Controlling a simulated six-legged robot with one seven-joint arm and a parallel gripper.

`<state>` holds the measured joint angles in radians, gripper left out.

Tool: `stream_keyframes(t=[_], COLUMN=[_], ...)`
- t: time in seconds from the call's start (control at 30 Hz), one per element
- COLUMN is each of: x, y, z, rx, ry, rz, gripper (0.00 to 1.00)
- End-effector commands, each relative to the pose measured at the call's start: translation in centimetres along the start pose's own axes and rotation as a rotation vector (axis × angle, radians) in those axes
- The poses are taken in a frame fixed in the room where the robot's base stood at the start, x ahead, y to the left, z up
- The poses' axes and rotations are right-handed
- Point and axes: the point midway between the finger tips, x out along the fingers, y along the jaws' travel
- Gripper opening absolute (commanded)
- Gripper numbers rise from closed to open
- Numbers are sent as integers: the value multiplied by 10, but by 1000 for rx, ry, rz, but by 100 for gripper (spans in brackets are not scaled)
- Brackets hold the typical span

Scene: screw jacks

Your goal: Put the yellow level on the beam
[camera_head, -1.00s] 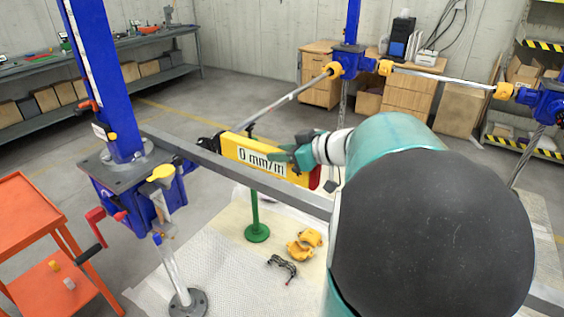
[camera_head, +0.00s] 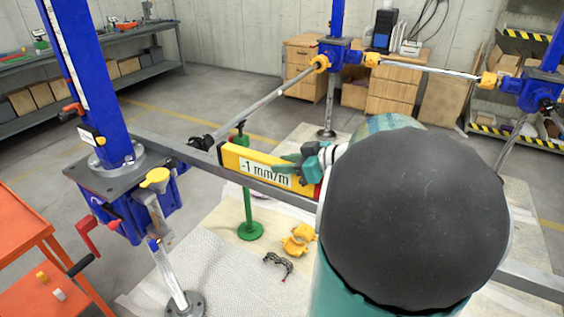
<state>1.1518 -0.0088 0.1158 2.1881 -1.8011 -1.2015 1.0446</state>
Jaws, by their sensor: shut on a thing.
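The yellow level (camera_head: 240,160) is a long yellow block with red-and-dark ends and a white display reading "-1 mm/m". It is at the grey beam (camera_head: 290,197), which runs from the blue jack at left toward the lower right. The level lies along the beam, its lower edge at the beam's top face; I cannot tell whether it rests fully on it. My gripper (camera_head: 299,168), teal, is shut on the level near its right end. My own arm hides the level's right end in part and the middle of the beam.
A blue screw jack (camera_head: 115,160) with a red crank (camera_head: 86,232) stands at left. A green stand (camera_head: 248,205) is below the beam, by yellow parts (camera_head: 297,240) on the floor mat. An orange cart (camera_head: 25,240) is at lower left. Other blue jacks stand behind.

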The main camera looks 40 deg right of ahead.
Motion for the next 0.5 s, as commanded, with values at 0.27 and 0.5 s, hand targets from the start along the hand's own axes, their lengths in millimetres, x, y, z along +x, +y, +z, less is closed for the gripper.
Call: stream_keyframes(t=[0.27,0.5], x=[-4,-3], y=[1,1], z=[1,4], rx=[-1,-1], ry=[1,0], rz=[3,2], gripper=[0,47])
